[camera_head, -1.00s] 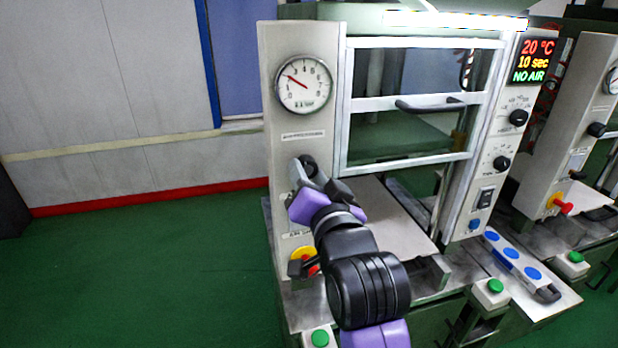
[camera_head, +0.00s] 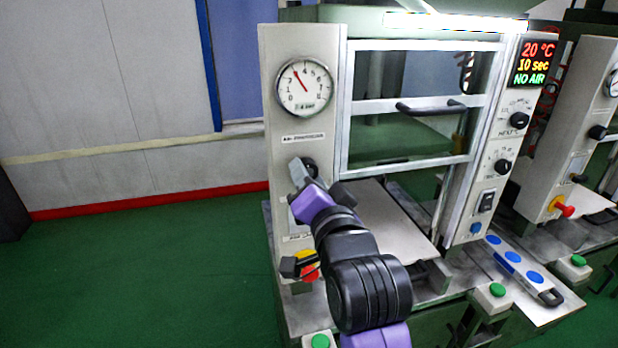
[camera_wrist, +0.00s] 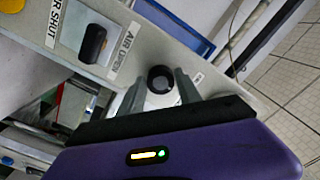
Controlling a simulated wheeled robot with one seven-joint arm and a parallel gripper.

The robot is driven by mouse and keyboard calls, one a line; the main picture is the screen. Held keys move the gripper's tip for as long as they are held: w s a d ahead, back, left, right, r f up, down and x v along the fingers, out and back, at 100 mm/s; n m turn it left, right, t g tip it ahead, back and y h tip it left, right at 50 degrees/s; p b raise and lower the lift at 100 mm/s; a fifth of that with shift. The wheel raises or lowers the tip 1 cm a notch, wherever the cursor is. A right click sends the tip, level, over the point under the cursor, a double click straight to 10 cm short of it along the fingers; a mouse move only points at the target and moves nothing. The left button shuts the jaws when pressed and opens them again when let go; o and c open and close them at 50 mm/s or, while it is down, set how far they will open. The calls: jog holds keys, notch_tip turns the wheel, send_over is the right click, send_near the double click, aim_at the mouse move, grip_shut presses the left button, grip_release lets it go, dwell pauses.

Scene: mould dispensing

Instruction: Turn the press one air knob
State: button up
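Press one (camera_head: 302,100) is the near press, with a round gauge (camera_head: 304,87) on its left column. The black air knob (camera_head: 310,165) is below the gauge, partly hidden by my gripper (camera_head: 318,184). In the wrist view, the round black knob (camera_wrist: 161,79) lies between the two grey fingertips of my gripper (camera_wrist: 160,83). The fingers are close against its sides and appear shut on it. The gauge needle points up and left. The display (camera_head: 533,62) reads 20 °C, 10 sec and NO AIR.
A lever (camera_wrist: 93,43) with AIR SHUT and AIR OPEN labels is near my gripper. A red and yellow stop button (camera_head: 309,272) is below it. A second press (camera_head: 583,110) stands at the right. The green floor (camera_head: 140,280) at left is clear.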

jog(key=shift+o, duration=1.3)
jog(key=b+v, duration=0.1)
jog(key=v, duration=0.6)
jog(key=shift+s+b, duration=0.3)
jog(key=shift+s, duration=0.05)
jog(key=shift+d, duration=0.15)
notch_tip(320, 180, up, 4)
jog(key=s+n+t+y, duration=0.1)
jog(key=n+t, duration=0.1)
jog(key=s+d+f+n+g+h, duration=0.1)
jog(key=s+d+f+h, duration=0.1)
jog(key=s+d+f, duration=0.4)
jog(key=s+d+f+n+g+h, duration=0.1)
jog(key=s+d+f, duration=0.5)
jog(key=s+f, duration=0.7)
jog(key=s+d+f+n+g+h, duration=0.2)
jog(key=s+d+f, duration=0.4)
jog(key=s, duration=1.4)
notch_tip(320, 180, down, 3)
jog(key=shift+f+g+h, duration=0.2)
jog(key=shift+g+h, duration=0.1)
